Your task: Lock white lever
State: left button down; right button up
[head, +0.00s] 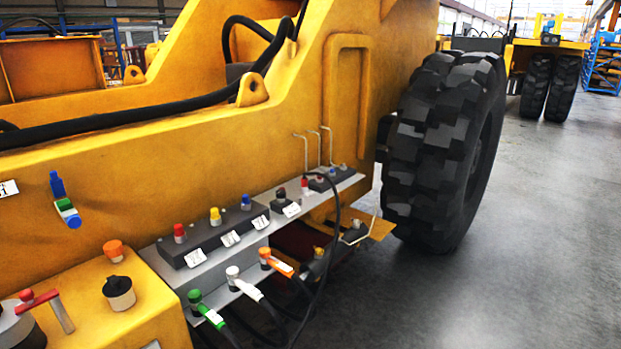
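The white lever (245,287) sits on the front edge of a grey metal shelf, between a green lever and an orange lever. Its round white head is at the upper left and its handle slants down to the right. A dark hose hangs below it. Whether it is locked cannot be told from this view. Neither of my grippers is in view.
The green lever (206,310) and the orange lever (276,262) are close on either side. Black blocks with coloured knobs line the grey shelf (213,267). A red-handled valve (45,307) stands lower left. A large tyre (445,150) is at right, with open floor (480,290) before it.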

aim_at(312, 193)
jog(key=i+l, duration=0.15)
jog(key=i, duration=0.45)
jog(key=i+l, duration=0.15)
jog(key=i, duration=0.4)
jog(key=i+l, duration=0.15)
jog(key=i, duration=0.45)
